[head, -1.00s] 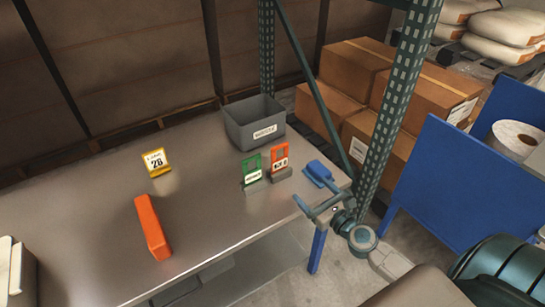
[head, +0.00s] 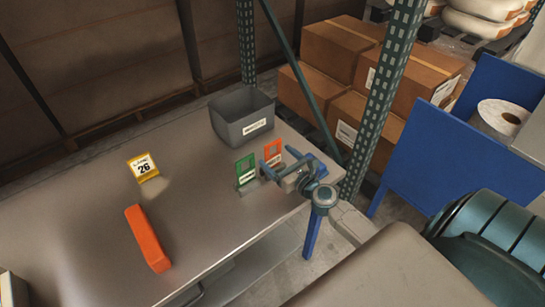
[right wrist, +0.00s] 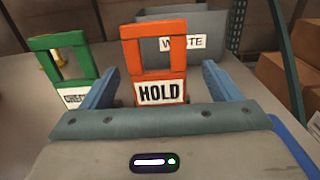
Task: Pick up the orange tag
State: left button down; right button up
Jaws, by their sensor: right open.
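The orange tag (head: 272,152) stands upright in a small holder near the table's right end. In the right wrist view the orange tag (right wrist: 154,62) has a square window and a white label reading HOLD. My right gripper (head: 275,168) is open just in front of it, with its lower part hidden behind the gripper in the head view. In the right wrist view the blue fingers of my right gripper (right wrist: 160,85) stand apart on either side of the tag, not closed on it. My left gripper is not in view.
A green tag (head: 246,170) stands close left of the orange tag. A grey bin (head: 227,122) with a white label is behind them. A yellow sign (head: 143,168) and a long orange block (head: 148,238) are further left on the table (head: 90,230). A green rack post (head: 385,90) rises at right.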

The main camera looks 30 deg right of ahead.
jog(key=w, duration=0.2)
jog(key=w+p, duration=0.1)
jog(key=shift+w+a+r, duration=0.2)
jog(key=shift+w+a, duration=0.1)
jog(key=shift+w, duration=0.05)
jog(key=shift+w+f, duration=0.1)
jog(key=shift+w, duration=0.4)
jog(key=shift+s, duration=0.1)
jog(key=shift+c, duration=1.1)
jog(key=c, duration=0.8)
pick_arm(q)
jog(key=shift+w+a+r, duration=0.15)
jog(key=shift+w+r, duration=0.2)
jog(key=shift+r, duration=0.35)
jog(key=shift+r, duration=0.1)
